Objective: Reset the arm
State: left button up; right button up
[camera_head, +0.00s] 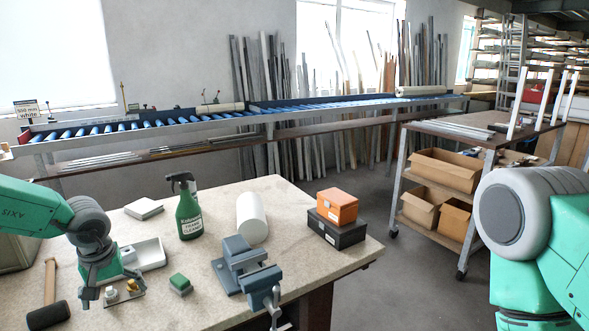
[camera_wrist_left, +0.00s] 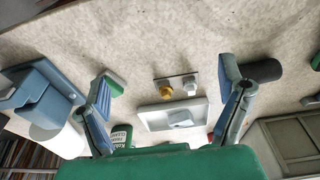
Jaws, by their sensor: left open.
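My left gripper (camera_head: 112,292) hangs over the left front of the workbench (camera_head: 330,258), pointing down. In the left wrist view its two fingers (camera_wrist_left: 165,78) are spread wide with nothing between them. Below and between them in that view lie a small plate with a gold knob (camera_wrist_left: 166,93) and a silver knob (camera_wrist_left: 189,88), and a white tray (camera_wrist_left: 172,118). The gripper partly covers the tray in the head view. My right arm shows at the right edge of the head view; its gripper is out of view.
A cart (camera_head: 463,142) with cartons stands right.

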pick_arm(q)
jog(key=s+f, duration=0.1)
jog(key=f, duration=0.1)
jog(key=s+f+y+b, duration=0.1)
jog(key=f, duration=0.2)
jog(key=s+f+m+y+b, duration=0.1)
jog(key=f, duration=0.2)
jog(key=shift+s+d+f, duration=0.15)
jog(key=shift+s+d, duration=0.15)
jog(key=shift+d, duration=0.1)
jog(key=s+d+f+m+t+b, duration=0.1)
jog(key=s+d+f+m+b, duration=0.3)
jog(key=s+f, duration=0.6)
jog(key=s+d+f+m+b, duration=0.1)
jog(key=s+d+f+b, duration=0.35)
jog(key=s+f, duration=0.5)
jog(key=s+d+f+g+h+b, duration=0.1)
jog(key=s+f, duration=0.1)
jog(key=s, duration=0.4)
jog(key=s+f+m+g+h+b, duration=0.1)
jog(key=s+h+b, duration=0.1)
jog(key=s, duration=0.5)
jog(key=shift+d+f, duration=0.4)
